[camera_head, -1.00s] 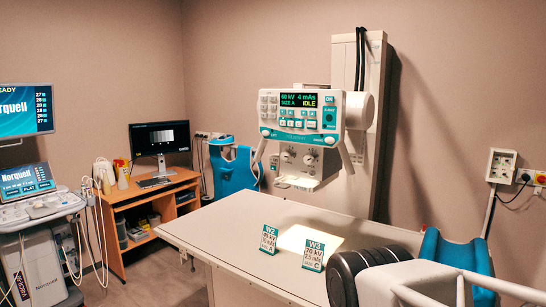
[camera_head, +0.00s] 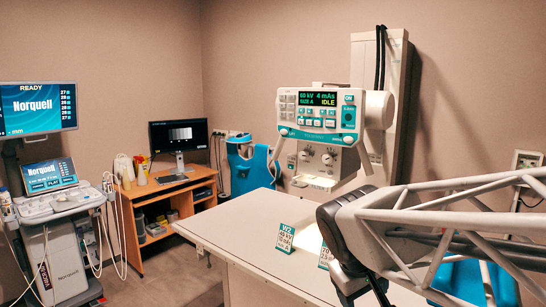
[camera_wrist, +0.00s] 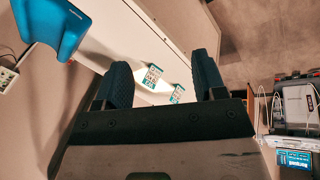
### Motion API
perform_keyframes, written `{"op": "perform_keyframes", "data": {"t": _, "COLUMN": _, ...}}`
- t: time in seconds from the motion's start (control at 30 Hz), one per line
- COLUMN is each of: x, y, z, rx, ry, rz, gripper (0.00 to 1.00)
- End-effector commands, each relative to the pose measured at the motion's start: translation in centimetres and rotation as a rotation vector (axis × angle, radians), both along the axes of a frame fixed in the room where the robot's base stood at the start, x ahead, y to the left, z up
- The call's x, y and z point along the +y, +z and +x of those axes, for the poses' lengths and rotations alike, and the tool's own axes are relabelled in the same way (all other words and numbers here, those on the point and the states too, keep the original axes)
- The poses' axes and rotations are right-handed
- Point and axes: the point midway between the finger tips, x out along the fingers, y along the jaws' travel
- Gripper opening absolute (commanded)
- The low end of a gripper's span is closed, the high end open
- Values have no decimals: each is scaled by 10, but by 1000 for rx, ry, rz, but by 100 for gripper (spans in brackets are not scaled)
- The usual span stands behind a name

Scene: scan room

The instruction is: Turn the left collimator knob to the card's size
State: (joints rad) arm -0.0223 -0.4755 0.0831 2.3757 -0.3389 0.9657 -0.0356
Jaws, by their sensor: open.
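The collimator head below the teal-and-white control panel (camera_head: 320,115) carries two small round knobs, a left knob (camera_head: 304,155) and a right knob (camera_head: 327,158). Their pointer settings are too small to read. The panel reads 60 kV, 4 mAs, SIZE A, IDLE. Card W2 (camera_head: 285,236) stands on the table, its size line seeming to read A. Card W3 (camera_head: 325,256) beside it is partly hidden by my arm. Both cards also show in the wrist view. My gripper (camera_wrist: 162,64) is open and empty, its dark fingers wide apart, well away from the knobs.
The white table (camera_head: 235,225) lies below the collimator, with a bright light patch near the cards. A blue padded cradle (camera_wrist: 57,28) stands at the table's end. An ultrasound cart (camera_head: 62,225) and a wooden desk (camera_head: 160,190) are at the left.

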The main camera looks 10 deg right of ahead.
Motion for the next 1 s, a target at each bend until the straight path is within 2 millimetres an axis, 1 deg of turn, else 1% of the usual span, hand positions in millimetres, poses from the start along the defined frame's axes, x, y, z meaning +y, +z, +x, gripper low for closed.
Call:
{"op": "perform_keyframes", "data": {"t": 0.03, "x": -3, "y": 5, "z": 14, "rx": 7, "ry": 25, "rz": -37, "gripper": 64}}
{"op": "perform_keyframes", "data": {"t": 0.27, "x": -18, "y": 27, "z": 75, "rx": 35, "ry": 139, "rz": -215, "gripper": 64}}
{"op": "perform_keyframes", "data": {"t": 0.5, "x": -29, "y": 50, "z": 143, "rx": 61, "ry": 254, "rz": -403, "gripper": 64}}
{"op": "perform_keyframes", "data": {"t": 0.67, "x": -33, "y": 63, "z": 191, "rx": 78, "ry": 329, "rz": -529, "gripper": 64}}
{"op": "perform_keyframes", "data": {"t": 0.8, "x": -34, "y": 74, "z": 232, "rx": 94, "ry": 394, "rz": -640, "gripper": 64}}
{"op": "perform_keyframes", "data": {"t": 0.87, "x": -34, "y": 79, "z": 251, "rx": 99, "ry": 420, "rz": -687, "gripper": 64}}
{"op": "perform_keyframes", "data": {"t": 1.0, "x": -32, "y": 88, "z": 294, "rx": 115, "ry": 483, "rz": -799, "gripper": 64}}
